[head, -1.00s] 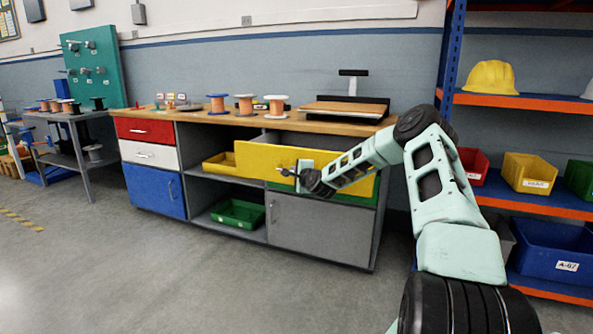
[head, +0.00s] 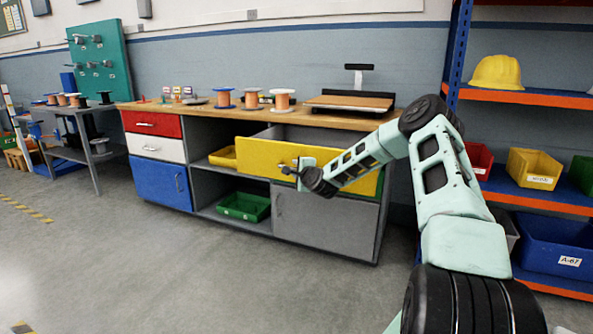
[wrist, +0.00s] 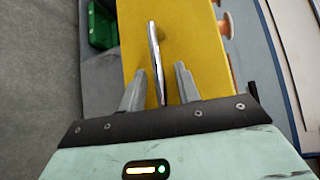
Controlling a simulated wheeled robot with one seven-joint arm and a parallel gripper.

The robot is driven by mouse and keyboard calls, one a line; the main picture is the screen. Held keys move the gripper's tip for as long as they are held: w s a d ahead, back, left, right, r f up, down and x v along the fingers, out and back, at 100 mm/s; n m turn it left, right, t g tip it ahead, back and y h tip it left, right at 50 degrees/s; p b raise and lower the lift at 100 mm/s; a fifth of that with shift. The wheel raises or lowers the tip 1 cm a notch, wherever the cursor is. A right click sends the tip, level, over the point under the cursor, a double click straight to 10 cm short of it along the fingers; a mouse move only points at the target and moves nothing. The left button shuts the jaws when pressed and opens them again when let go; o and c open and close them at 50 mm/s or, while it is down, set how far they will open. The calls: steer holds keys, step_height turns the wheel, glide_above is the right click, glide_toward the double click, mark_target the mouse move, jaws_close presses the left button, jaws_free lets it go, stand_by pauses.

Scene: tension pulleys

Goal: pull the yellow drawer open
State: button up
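The yellow drawer (head: 262,155) is in the right part of the workbench, just under the top. Its front stands out from the cabinet, and a grey gap shows behind its top edge. My gripper (head: 293,172) is at the drawer front, at the handle. In the wrist view the metal bar handle (wrist: 153,40) on the yellow front runs between the two fingers of my gripper (wrist: 160,70). The fingers are apart, with a gap visible on each side of the bar. The far mounting of the handle shows near the top of that view.
A grey door (head: 322,220) is below the drawer. A yellow bin (head: 224,157) and a green crate (head: 243,206) sit in open shelves to its left. Blue-orange shelving (head: 540,98) stands at the right. The floor in front of the bench is clear.

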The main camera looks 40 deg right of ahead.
steer(key=p+v, duration=0.3)
steer(key=v, duration=1.4)
steer(key=shift+s, duration=0.2)
steer(key=shift+r, duration=0.15)
